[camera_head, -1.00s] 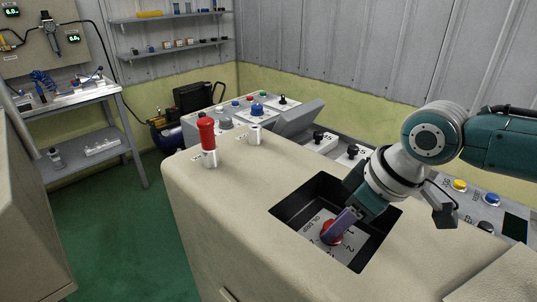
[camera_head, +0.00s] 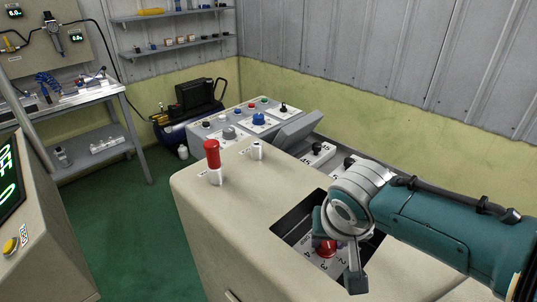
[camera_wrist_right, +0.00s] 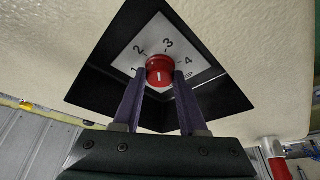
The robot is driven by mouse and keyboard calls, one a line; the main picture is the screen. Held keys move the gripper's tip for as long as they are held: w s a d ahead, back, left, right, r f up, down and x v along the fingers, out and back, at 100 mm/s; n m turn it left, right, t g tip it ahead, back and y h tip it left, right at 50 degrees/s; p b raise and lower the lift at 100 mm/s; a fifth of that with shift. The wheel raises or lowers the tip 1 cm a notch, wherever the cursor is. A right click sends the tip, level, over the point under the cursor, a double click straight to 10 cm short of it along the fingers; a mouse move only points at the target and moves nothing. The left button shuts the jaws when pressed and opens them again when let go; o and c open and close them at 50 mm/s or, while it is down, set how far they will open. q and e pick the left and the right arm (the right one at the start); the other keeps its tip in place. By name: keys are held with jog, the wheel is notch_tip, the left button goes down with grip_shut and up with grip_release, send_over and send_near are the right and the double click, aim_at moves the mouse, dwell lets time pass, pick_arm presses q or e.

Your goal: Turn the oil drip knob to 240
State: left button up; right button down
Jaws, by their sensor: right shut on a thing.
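The oil drip knob (camera_head: 326,248) is red and sits on a white numbered dial plate in a dark square recess of the beige cabinet. The right wrist view shows the knob (camera_wrist_right: 159,67) with a short white line on its face and the numbers 1 to 4 around it. My right gripper (camera_wrist_right: 161,78) has its two purple fingers on either side of the knob, shut on it. In the head view, my right gripper (camera_head: 338,246) is over the recess and hides part of the dial. My left gripper is not in view.
A red-topped lever (camera_head: 213,160) and a small metal switch (camera_head: 257,150) stand on the cabinet top (camera_head: 235,190) left of the recess. A control panel with buttons and a blue knob (camera_head: 258,119) lies behind. A console with a green display (camera_head: 9,178) is at left.

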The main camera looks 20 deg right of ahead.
jog(key=m, duration=0.1)
jog(key=m+b, duration=0.1)
jog(key=m+h, duration=0.1)
jog(key=shift+w+a+f+m+g, duration=0.15)
jog(key=shift+a+m+g, duration=0.1)
jog(key=shift+m+g, duration=0.15)
jog(key=m+g+h+b, duration=0.1)
jog(key=m+b, duration=0.2)
jog(key=shift+w+m, duration=0.15)
jog(key=shift+m, duration=0.15)
jog(key=m+g+b, duration=0.1)
jog(key=m+b, duration=0.2)
jog(key=m+g+b, duration=0.1)
jog(key=m+b, duration=0.2)
jog(key=shift+w+f, duration=0.1)
jog(key=shift+w, duration=0.1)
jog(key=shift+m+g+b, duration=0.6)
jog(key=shift+m+b, duration=0.4)
jog(key=shift+b, duration=0.05)
jog(key=shift+r, duration=0.2)
jog(key=shift+c, duration=2.2)
grip_release()
jog(key=v, duration=1)
